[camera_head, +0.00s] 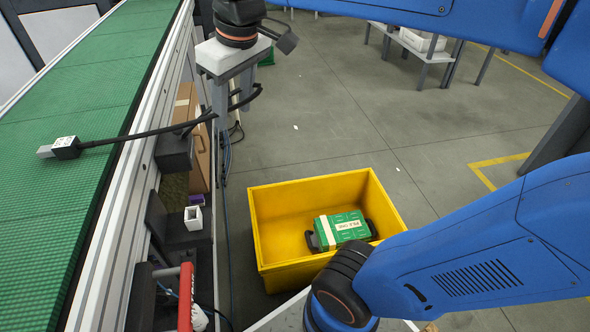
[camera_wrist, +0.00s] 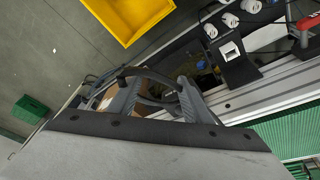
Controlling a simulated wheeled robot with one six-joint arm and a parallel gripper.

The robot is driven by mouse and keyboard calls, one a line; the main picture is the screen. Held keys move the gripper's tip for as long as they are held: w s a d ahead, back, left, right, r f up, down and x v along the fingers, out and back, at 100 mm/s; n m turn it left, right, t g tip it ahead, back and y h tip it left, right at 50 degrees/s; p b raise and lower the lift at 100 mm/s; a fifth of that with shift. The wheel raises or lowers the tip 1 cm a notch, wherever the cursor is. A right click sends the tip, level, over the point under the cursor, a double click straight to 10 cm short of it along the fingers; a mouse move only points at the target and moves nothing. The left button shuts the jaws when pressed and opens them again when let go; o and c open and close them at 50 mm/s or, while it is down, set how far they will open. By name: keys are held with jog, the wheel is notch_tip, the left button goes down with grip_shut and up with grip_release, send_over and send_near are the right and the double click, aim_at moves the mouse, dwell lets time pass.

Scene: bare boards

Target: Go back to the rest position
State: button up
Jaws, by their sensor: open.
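My gripper (camera_head: 233,108) hangs at the top centre-left in the head view, over the floor beside the green conveyor. Its two grey fingers point down and are spread, with nothing visible between them. In the wrist view my gripper (camera_wrist: 158,95) shows its two fingers apart, with a dark cable and conveyor-side parts behind them. A yellow crate (camera_head: 262,237) stands on the floor below and to the right of the gripper, apart from it. A green case (camera_head: 343,229) with a white label band and dark ends lies inside the crate. The crate (camera_wrist: 125,18) is partly cut off in the wrist view.
The green conveyor (camera_head: 90,95) runs along the left with a metal rail. A small sensor (camera_head: 66,147) on a black arm reaches over the belt. A cardboard box (camera_head: 200,150) and a red-handled tool (camera_head: 186,297) are beside the conveyor. Open floor lies beyond the crate.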

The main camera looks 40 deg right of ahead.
jog(key=s+d+f+m, duration=0.2)
jog(key=s+d+f, duration=0.2)
jog(key=f, duration=0.3)
jog(key=s+d+f+m+t, duration=0.1)
jog(key=s+d+f, duration=0.3)
jog(key=f, duration=0.4)
jog(key=shift+s+m+t+h, duration=0.3)
jog(key=shift+s+m+h, duration=0.1)
jog(key=shift+s+m, duration=0.35)
